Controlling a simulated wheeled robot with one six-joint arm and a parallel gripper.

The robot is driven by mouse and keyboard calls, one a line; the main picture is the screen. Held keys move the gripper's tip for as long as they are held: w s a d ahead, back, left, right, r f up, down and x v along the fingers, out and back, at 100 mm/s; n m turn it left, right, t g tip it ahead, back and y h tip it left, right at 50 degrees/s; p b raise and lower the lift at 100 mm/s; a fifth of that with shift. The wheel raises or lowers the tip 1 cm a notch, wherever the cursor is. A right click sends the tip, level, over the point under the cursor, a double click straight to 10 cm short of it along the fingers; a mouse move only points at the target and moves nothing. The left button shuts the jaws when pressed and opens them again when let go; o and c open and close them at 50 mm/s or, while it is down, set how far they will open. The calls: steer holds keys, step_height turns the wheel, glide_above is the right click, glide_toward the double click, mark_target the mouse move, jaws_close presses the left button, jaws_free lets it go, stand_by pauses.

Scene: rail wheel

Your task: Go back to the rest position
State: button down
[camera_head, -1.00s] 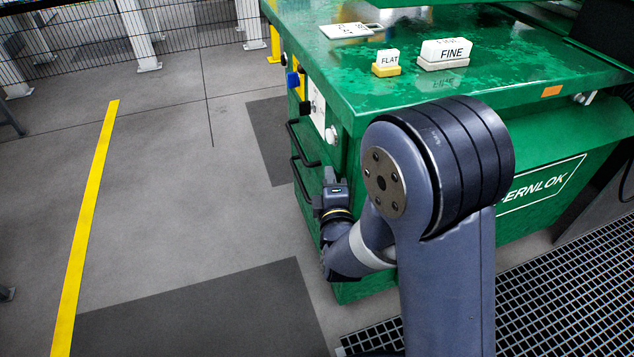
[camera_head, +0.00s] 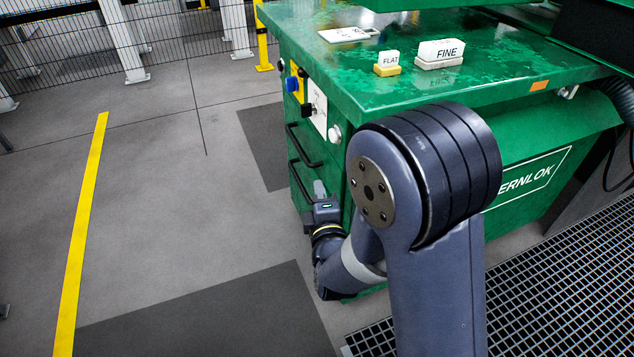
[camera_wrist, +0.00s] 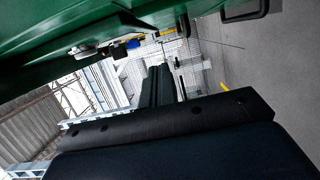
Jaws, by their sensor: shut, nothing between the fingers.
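My gripper (camera_head: 321,190) is low beside the left side of the green machine (camera_head: 450,100), near its black handles. It points up and away from me and looks empty. In the wrist view its fingers (camera_wrist: 158,84) are together in the middle, with the machine's green side above them. My arm fills the lower middle of the head view and hides part of the machine's front.
Two black handles (camera_head: 297,150) jut from the machine's side. Blocks marked FLAT (camera_head: 387,64) and FINE (camera_head: 440,54) stand on its top. A floor grating (camera_head: 560,285) lies at the lower right. Open grey floor with a yellow line (camera_head: 85,220) lies left.

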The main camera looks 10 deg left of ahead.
steer(key=v, duration=0.6)
steer(key=shift+s+p, duration=0.3)
steer(key=shift+p, duration=0.05)
steer(key=shift+d, duration=0.1)
